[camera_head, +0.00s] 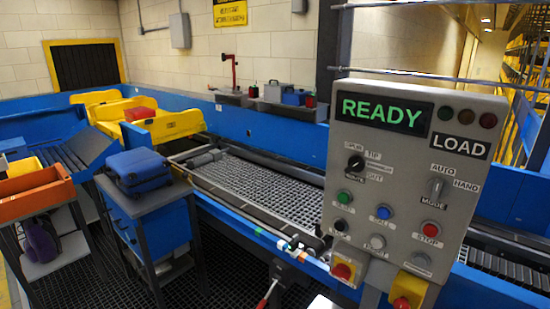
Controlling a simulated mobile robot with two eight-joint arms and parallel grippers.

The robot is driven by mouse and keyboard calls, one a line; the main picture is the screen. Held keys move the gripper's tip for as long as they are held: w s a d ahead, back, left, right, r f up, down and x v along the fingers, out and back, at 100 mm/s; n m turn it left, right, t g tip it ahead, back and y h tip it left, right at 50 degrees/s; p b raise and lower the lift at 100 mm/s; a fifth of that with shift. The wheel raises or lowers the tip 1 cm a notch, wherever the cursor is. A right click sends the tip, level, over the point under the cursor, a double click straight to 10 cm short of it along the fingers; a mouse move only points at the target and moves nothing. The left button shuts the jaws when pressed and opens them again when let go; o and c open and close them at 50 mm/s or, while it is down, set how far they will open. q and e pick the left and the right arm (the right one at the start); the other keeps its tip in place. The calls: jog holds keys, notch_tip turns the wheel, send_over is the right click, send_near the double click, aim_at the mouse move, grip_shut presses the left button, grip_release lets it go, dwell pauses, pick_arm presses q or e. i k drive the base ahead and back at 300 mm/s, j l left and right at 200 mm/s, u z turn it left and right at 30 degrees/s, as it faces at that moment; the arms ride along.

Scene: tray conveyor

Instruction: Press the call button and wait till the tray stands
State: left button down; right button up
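The grey control panel (405,165) stands at the right. Its display (382,113) reads READY in green. A blue button (383,212) sits mid-panel; the small label below it seems to read CALL. A yellow tray (178,124) is at the left end of the mesh conveyor bed (265,185), with a red item (140,114) at its left side. More yellow tray shapes (98,98) are behind it. A single frame does not show whether any tray is moving. Neither gripper can be made out in the view.
The panel also has a green button (343,196), a red STOP button (431,228) and selector knobs. Red-and-yellow switches (407,288) are below. A blue case (138,168) lies on a blue cabinet (160,222); an orange bin (35,195) is at far left.

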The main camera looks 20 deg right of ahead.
aim_at(383, 213)
jog(key=z, duration=1.65)
